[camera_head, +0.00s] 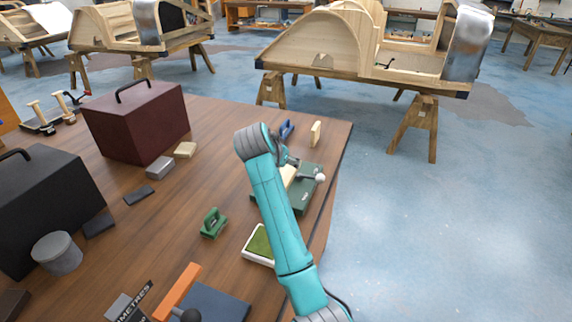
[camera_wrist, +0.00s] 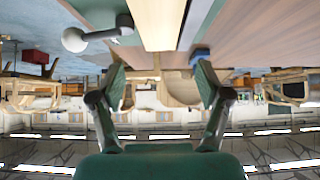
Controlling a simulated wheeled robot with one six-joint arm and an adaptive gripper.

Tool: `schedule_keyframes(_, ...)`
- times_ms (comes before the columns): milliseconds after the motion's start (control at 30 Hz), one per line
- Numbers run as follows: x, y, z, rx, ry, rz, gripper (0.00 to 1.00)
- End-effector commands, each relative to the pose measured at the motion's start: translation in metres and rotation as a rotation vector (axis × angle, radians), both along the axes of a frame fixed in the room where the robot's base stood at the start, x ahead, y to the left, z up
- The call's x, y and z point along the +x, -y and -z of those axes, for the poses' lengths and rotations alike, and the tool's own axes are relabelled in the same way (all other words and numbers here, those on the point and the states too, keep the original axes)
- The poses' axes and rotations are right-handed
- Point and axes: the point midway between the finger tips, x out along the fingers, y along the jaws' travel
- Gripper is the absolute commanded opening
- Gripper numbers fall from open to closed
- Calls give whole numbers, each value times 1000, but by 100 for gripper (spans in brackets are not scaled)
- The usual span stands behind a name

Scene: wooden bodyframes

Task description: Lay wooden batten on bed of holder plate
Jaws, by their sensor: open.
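The green holder plate (camera_head: 303,196) lies near the table's right edge, with a white-knobbed lever (camera_head: 319,178). The pale wooden batten (camera_head: 289,174) appears to lie on the plate, partly hidden by my arm. In the wrist view the batten (camera_wrist: 158,20) runs down from the top centre, with green plate (camera_wrist: 97,12) to its left and the white knob (camera_wrist: 74,40) beyond. My gripper (camera_wrist: 160,78) is open and empty, its fingers spread to either side of the batten's line. Whether they touch anything cannot be told. In the head view my arm mostly hides the gripper.
A pale block (camera_head: 315,133) and a blue tool (camera_head: 287,128) are at the table's far end. A maroon box (camera_head: 136,122) stands left.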

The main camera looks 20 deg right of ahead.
Motion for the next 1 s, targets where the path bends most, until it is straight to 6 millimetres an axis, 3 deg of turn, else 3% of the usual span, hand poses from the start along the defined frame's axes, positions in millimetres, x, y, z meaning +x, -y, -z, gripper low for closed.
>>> schedule_keyframes(200, -25, -20, -32, 1, 2, -2, 76)
schedule_keyframes(400, -40, -30, -50, 1, 2, -1, 76)
schedule_keyframes(1000, -45, -33, -55, 1, 0, -1, 76)
